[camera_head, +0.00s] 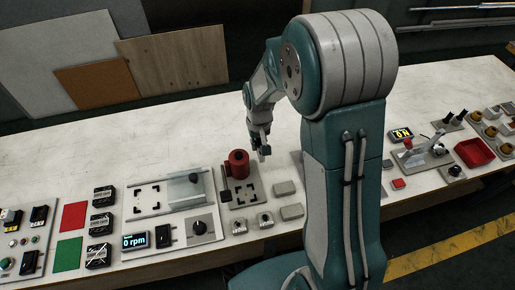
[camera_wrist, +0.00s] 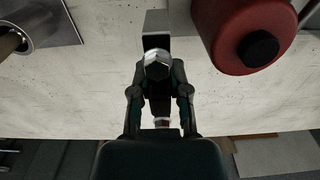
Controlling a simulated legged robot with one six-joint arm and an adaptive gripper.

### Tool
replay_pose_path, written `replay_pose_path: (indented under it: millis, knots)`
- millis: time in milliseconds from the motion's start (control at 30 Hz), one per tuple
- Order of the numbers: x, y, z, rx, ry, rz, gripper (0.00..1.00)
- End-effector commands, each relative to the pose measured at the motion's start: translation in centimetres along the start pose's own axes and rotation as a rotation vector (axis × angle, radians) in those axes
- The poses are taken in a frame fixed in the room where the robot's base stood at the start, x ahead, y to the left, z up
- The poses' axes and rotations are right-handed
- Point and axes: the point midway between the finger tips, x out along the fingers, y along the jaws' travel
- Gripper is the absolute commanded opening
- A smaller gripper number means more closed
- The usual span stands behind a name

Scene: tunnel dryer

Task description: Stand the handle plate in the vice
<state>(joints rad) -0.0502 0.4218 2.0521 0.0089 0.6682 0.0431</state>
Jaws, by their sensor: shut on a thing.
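My gripper (camera_head: 262,148) hangs over the bench, just right of a red cylinder in the head view. In the wrist view its two dark fingers (camera_wrist: 159,95) are closed in around a narrow piece with a rounded silver end. This piece, which I take for the handle plate (camera_wrist: 158,60), is largely hidden by the fingers. A grey block-like face shows just beyond it; I cannot tell whether it belongs to the held piece. I cannot pick out the vice with certainty in either view.
The red cylinder (camera_head: 237,165) stands close by on a grey base; it also shows in the wrist view (camera_wrist: 240,30). Left are a clear-covered fixture (camera_head: 160,195) and a rpm display (camera_head: 134,241). A red tray (camera_head: 474,152) lies far right. The rear bench is clear.

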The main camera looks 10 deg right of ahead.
Motion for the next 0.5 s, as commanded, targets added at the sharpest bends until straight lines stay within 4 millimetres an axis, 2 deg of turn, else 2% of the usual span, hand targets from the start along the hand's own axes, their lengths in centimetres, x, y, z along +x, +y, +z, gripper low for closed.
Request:
replay_pose_path:
  millis: [133,367,500]
  knots:
    - [1.9,0.2,-1.6,0.000,0.001,0.000,0.00]
    - [3.2,0.4,-2.6,0.000,0.001,-0.001,0.00]
    - [5.4,0.4,-2.6,0.000,-0.001,-0.001,0.00]
